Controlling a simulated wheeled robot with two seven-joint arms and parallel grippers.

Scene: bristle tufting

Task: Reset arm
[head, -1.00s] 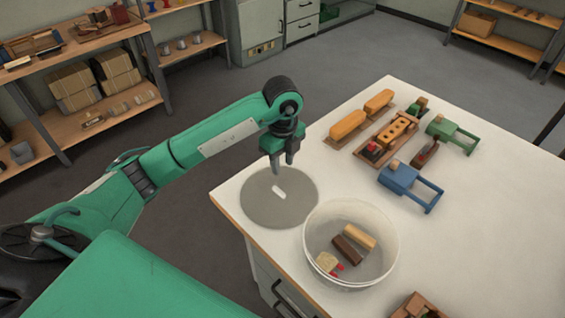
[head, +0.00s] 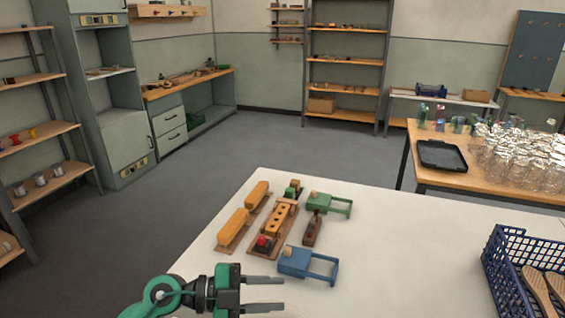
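My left gripper (head: 265,295) is at the bottom of the head view, above the white table (head: 395,245). Its two fingers point right and stand apart with nothing seen between them. Part of a pale round rim, likely the bowl, shows just below the fingers; the rest is cut off by the frame. My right arm and gripper are not in view.
Near the gripper lie a blue framed block (head: 295,262), a green framed block (head: 322,202), a wooden holed block (head: 272,228) and two orange bars. A blue crate (head: 522,272) holding wooden brushes stands at right. Behind it, a wooden table (head: 455,178) carries many glass jars and a black tray (head: 441,156).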

